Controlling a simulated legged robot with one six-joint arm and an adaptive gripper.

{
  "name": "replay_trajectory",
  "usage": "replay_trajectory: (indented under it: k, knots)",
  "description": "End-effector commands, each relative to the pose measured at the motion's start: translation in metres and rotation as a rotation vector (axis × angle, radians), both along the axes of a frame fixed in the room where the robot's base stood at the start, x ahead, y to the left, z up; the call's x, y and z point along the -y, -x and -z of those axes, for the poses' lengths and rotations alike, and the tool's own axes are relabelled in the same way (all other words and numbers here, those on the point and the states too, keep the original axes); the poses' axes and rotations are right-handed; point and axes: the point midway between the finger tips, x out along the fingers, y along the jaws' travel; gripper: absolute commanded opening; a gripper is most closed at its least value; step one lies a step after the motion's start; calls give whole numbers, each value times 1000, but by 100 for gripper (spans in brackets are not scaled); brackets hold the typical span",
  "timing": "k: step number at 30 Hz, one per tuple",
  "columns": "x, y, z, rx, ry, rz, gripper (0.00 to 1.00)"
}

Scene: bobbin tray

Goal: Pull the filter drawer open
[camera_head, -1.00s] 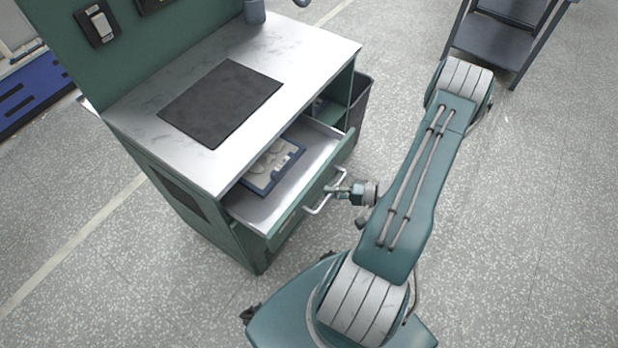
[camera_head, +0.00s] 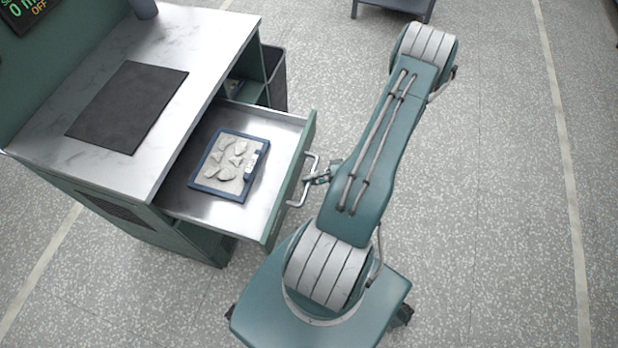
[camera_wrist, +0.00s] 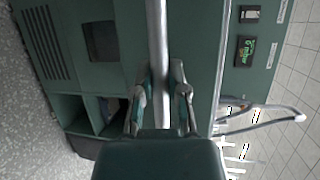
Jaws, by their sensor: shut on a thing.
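The filter drawer (camera_head: 283,135) stands well out of the green cabinet under the steel worktop. Its front is green and carries a pale bar handle (camera_head: 295,203). My gripper (camera_head: 327,176) is at the handle, partly hidden by my arm. In the wrist view, the two fingers of my gripper (camera_wrist: 163,98) are closed around the pale handle bar (camera_wrist: 157,35). Inside the drawer lies a blue-framed tray (camera_head: 205,187) with several grey-white pieces on it.
The worktop (camera_head: 205,50) bears a dark mat (camera_head: 128,105) and a grey cup (camera_head: 145,8). A dark bin (camera_head: 275,78) stands beside the cabinet. A dark shelf or cart (camera_head: 397,8) is at the top. The floor to the right is clear.

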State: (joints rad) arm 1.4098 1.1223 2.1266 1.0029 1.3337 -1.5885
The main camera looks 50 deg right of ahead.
Motion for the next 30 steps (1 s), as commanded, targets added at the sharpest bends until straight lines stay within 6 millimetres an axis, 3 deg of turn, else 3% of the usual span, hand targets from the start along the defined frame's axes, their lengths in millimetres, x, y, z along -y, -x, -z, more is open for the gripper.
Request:
replay_trajectory:
  k: [5,6,8,9,22,30]
  knots:
    - [-1,1,3,-8,1,-2,0]
    - [-1,0,3,-8,1,-2,23]
    - [-1,0,3,-8,1,-2,50]
    - [-1,0,3,-7,1,-2,54]
    - [6,5,0,-3,2,3,54]
    - [40,41,-8,-4,4,5,54]
